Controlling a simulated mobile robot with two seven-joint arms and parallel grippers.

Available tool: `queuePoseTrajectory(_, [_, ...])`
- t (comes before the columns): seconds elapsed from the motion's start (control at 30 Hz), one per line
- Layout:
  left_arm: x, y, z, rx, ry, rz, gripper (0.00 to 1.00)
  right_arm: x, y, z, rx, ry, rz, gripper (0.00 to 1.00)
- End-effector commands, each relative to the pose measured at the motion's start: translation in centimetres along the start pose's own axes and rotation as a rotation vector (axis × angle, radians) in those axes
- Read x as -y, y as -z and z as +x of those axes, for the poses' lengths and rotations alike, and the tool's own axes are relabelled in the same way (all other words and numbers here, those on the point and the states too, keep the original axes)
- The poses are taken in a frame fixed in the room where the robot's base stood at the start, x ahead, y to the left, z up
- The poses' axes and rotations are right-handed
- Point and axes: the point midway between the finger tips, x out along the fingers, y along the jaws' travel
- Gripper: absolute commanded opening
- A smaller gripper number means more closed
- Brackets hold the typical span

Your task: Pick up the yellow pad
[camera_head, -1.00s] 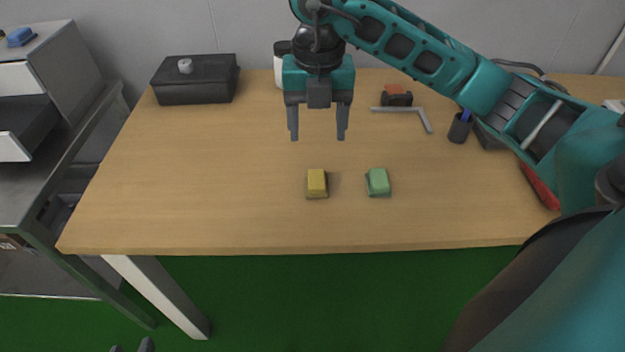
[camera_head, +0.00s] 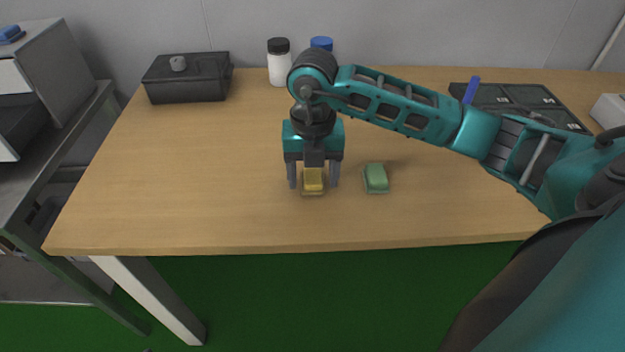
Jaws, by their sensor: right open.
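The small yellow pad (camera_head: 313,182) lies on the wooden table near its front edge, with a darker underside. My right gripper (camera_head: 313,183) points down over it, open, with one finger to the left and one to the right of the pad. Small gaps show between the fingers and the pad. The gripper's body hides the pad's far end. I cannot tell exactly how high the fingertips are above the table. My left gripper is not in view.
A green pad (camera_head: 376,178) lies close to the right of the right gripper. A black box (camera_head: 186,77), a white bottle with a black lid (camera_head: 279,65) and a blue-capped bottle (camera_head: 321,43) stand at the back. A black tray (camera_head: 540,103) lies back right. The table's left part (camera_head: 180,170) is clear.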

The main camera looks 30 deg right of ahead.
Motion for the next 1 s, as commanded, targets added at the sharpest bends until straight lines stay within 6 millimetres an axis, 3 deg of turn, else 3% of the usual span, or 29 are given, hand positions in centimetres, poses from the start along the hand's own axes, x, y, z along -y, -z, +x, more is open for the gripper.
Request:
queuePoseTrajectory(0.13, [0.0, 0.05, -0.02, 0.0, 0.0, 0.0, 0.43, -0.02, -0.02, -0.08, 0.001, -0.001, 0.0, 0.66])
queuePoseTrajectory(0.77, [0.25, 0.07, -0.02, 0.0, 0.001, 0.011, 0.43, -0.01, -0.03, -0.13, 0.001, -0.001, 0.0, 0.06])
queuePoseTrajectory(1.0, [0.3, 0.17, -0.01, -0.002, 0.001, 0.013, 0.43, -0.01, -0.04, -0.22, 0.002, -0.001, 0.0, 0.06])
